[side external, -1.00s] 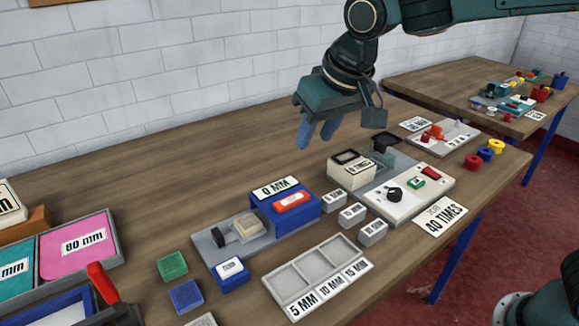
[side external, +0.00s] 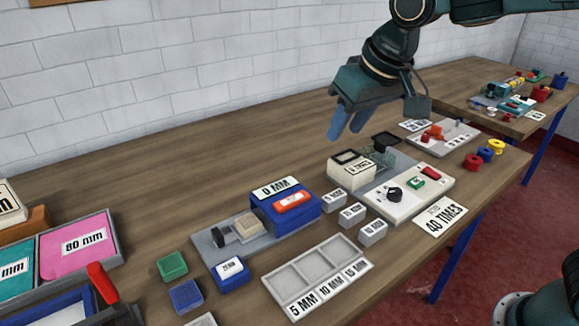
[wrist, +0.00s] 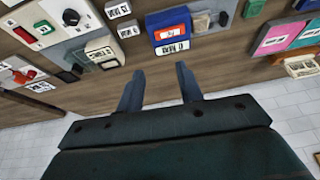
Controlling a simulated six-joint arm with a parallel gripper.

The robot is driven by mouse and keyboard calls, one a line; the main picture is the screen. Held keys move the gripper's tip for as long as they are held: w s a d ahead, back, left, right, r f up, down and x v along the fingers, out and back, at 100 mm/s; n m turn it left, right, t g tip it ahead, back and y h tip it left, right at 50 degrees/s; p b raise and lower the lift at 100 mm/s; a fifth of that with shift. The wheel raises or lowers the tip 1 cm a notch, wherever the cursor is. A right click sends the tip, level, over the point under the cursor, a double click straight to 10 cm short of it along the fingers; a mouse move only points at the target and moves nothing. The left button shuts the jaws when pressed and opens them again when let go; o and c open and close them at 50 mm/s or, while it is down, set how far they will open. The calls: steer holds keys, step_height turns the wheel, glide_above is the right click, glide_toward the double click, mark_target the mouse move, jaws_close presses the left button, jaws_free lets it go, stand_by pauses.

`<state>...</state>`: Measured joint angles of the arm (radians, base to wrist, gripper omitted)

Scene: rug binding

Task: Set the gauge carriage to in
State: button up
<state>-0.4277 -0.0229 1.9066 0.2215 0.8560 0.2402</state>
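My gripper (side external: 344,130) is empty and hangs above the table, behind the cream counter box. Its two blue fingers stand apart with a clear gap, also in the wrist view (wrist: 159,70). No label names the gauge carriage, so I cannot tell which part it is. A blue box (side external: 285,205) marked 0 MM has a grey rail base (side external: 207,242) with a beige block (side external: 245,226) and black upright. It also shows in the wrist view (wrist: 168,24). A grey plate (side external: 458,141) at the back right carries a red-orange piece (side external: 434,131). My gripper touches none of these.
The cream counter box (side external: 350,172) and a control panel (side external: 410,193) with a black knob stand right of centre. Small labelled blocks (side external: 351,214) and a sectioned tray (side external: 318,275) lie in front. Bare tabletop (side external: 210,165) is free at the back left.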

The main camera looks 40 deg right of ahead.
steer(key=w+a+f, duration=0.4)
steer(key=w+a, duration=0.1)
steer(key=a, duration=0.4)
glide_toward(218, 233)
steer(key=v, duration=0.5)
steer(key=shift+w+a+f, duration=0.15)
steer(key=shift+w+a, duration=0.1)
steer(key=shift+f, duration=0.15)
steer(key=x, duration=1.3)
steer(key=shift+d+f, duration=0.2)
steer(key=shift+f, duration=0.1)
jaws_close()
